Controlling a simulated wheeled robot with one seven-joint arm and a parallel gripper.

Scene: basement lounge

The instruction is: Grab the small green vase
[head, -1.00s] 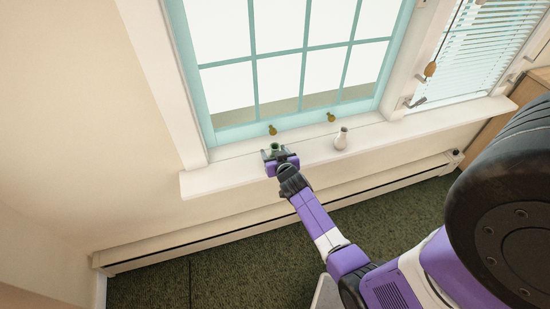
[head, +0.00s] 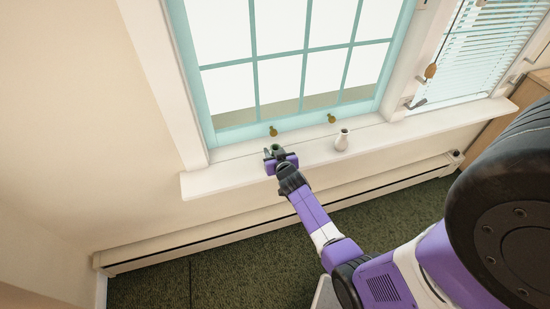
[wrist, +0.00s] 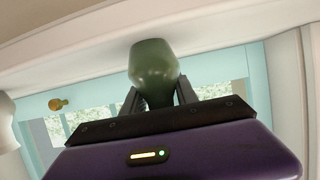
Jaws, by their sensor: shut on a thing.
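The small green vase (wrist: 155,66) shows in the wrist view between the two dark fingers of my gripper (wrist: 159,93). The fingers are shut on its narrower part. In the head view the vase (head: 276,149) is a small dark green shape at my gripper (head: 273,153), over the left part of the white window sill. My gripper hides most of it there. I cannot tell whether the vase touches the sill.
A white vase (head: 342,139) stands on the sill (head: 225,178) to the right of my gripper. The teal-framed window (head: 256,132) with brass latches is behind. A baseboard heater (head: 200,240) runs along the wall below the sill.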

